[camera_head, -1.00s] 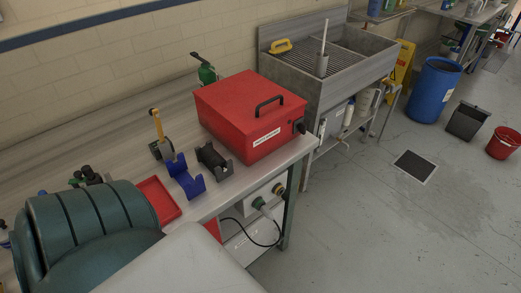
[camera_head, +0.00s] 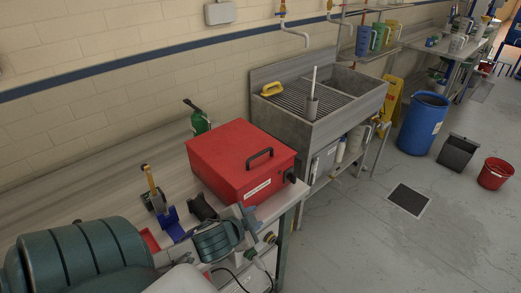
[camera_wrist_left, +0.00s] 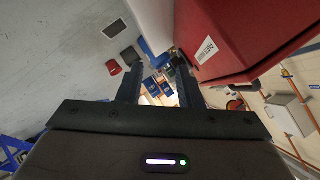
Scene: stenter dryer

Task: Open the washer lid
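The washer is a red box (camera_head: 225,162) with its lid shut and a black handle (camera_head: 260,158) on the lid. A white label (camera_head: 257,189) and a dark knob (camera_head: 290,175) are on its front side. My left gripper (camera_head: 256,222) is low in front of the washer, below the labelled side and apart from the handle. In the left wrist view its two dark fingers (camera_wrist_left: 158,80) are spread with nothing between them. The washer's red side (camera_wrist_left: 230,40) fills the upper right there. My right gripper is not in view.
A metal sink (camera_head: 345,112) stands to the right. The floor right of the bench is clear around a drain (camera_head: 409,199).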

